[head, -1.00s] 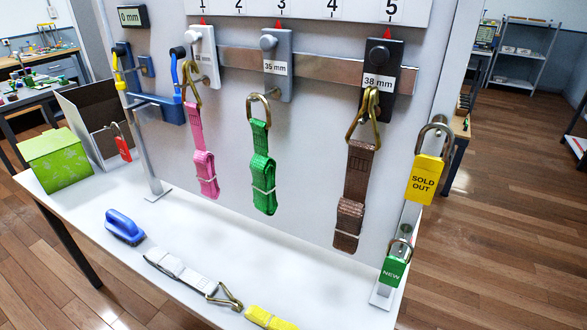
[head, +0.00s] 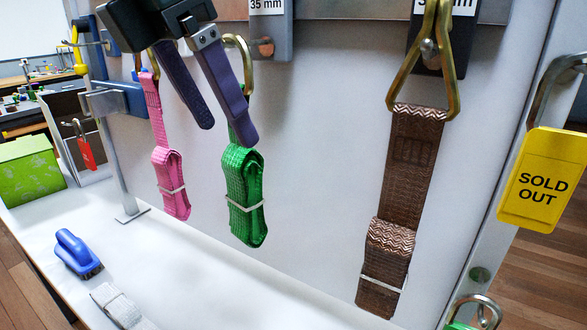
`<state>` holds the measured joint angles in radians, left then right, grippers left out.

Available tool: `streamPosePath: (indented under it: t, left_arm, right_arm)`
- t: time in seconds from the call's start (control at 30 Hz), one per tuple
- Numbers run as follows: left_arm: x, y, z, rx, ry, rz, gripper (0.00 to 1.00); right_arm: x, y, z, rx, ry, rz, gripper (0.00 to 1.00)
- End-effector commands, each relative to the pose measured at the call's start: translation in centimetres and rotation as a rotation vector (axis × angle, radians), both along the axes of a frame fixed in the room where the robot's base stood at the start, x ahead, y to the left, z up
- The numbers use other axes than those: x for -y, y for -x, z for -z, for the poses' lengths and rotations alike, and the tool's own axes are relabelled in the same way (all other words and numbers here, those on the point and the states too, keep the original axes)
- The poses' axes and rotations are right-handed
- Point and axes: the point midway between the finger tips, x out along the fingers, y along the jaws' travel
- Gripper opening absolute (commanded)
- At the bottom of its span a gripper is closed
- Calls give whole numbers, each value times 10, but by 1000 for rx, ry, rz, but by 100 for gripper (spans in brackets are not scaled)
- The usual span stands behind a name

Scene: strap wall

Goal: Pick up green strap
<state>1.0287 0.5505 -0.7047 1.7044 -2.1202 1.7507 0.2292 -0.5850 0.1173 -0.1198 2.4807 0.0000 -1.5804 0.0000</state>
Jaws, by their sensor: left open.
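The green strap (head: 245,200) hangs on the wall panel by a brass hook, folded into a bundle with a pale tie. My left gripper (head: 230,135) is open in front of it, at the upper part of the strap. One purple finger overlaps the strap's upper webbing and the hook's left side; the other is to the left, between the pink and green straps. I cannot tell whether a finger touches the strap. My right gripper is not in view.
A pink strap (head: 170,185) hangs close on the left and a brown strap (head: 400,180) on the right. A blue brush (head: 76,252) and a white strap (head: 117,304) lie on the white table below.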

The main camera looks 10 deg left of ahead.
Motion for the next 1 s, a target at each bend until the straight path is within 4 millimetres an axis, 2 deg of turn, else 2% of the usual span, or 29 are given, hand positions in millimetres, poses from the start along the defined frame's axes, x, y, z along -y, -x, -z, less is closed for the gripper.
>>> streamPosePath:
  t: [0.23,0.37,0.67,1.0]
  left_arm:
    - [4,-10,29,-7,2,1,79]
    - [7,-16,46,-2,2,1,79]
    - [8,-18,51,2,1,2,78]
    - [8,-18,50,2,1,2,39]
  right_arm:
    - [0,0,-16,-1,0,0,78]
    - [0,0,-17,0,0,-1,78]
    - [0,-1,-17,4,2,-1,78]
    - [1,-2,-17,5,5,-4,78]
